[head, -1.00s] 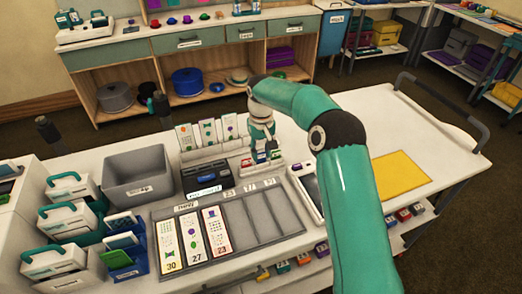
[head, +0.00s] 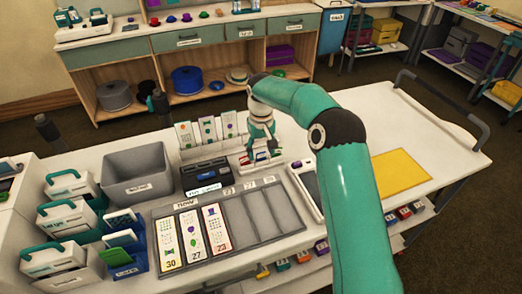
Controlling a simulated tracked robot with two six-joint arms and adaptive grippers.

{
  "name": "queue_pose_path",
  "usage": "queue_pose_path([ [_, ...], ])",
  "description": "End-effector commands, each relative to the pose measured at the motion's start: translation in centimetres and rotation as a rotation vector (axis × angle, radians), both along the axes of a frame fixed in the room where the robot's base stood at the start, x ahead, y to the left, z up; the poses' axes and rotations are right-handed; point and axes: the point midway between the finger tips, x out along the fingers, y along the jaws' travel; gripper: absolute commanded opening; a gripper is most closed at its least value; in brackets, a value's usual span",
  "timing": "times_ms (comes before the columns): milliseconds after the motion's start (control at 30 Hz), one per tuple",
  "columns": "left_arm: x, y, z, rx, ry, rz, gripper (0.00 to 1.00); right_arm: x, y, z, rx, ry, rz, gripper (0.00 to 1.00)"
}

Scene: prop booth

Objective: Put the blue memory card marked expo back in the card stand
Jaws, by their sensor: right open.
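My right gripper (head: 262,152) points down behind the card mat, its fingers apart. It is over a small white stand (head: 246,168) with red bits along its top. The fingers cover part of this stand, and I cannot tell whether they touch anything there. I cannot pick out the blue memory card or read the word expo at this size; it may be hidden behind the fingers. My left gripper is not in view.
A dark mat (head: 262,228) holds three patterned cards (head: 191,235) at its left. A grey bin (head: 137,178), white boxes with teal handles (head: 68,222) and a blue holder (head: 139,264) stand left. A yellow sheet (head: 401,171) lies right, with clear table around it.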

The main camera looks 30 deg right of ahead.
Motion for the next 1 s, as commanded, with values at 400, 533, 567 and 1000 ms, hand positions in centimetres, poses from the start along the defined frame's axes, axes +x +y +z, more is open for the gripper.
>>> queue_pose_path([
  [400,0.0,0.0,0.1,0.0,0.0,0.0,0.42,0.1,0.0,2.2,-0.001,-0.004,-0.001,0.61],
  [533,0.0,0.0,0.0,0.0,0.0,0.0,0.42,0.2,0.0,4.6,-0.001,-0.005,0.0,0.61],
  [567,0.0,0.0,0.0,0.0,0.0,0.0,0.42,0.1,0.0,5.3,-0.001,-0.004,0.0,0.61],
  [1000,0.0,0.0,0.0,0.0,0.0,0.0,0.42,0.1,0.0,11.6,0.0,-0.001,0.0,0.61],
])
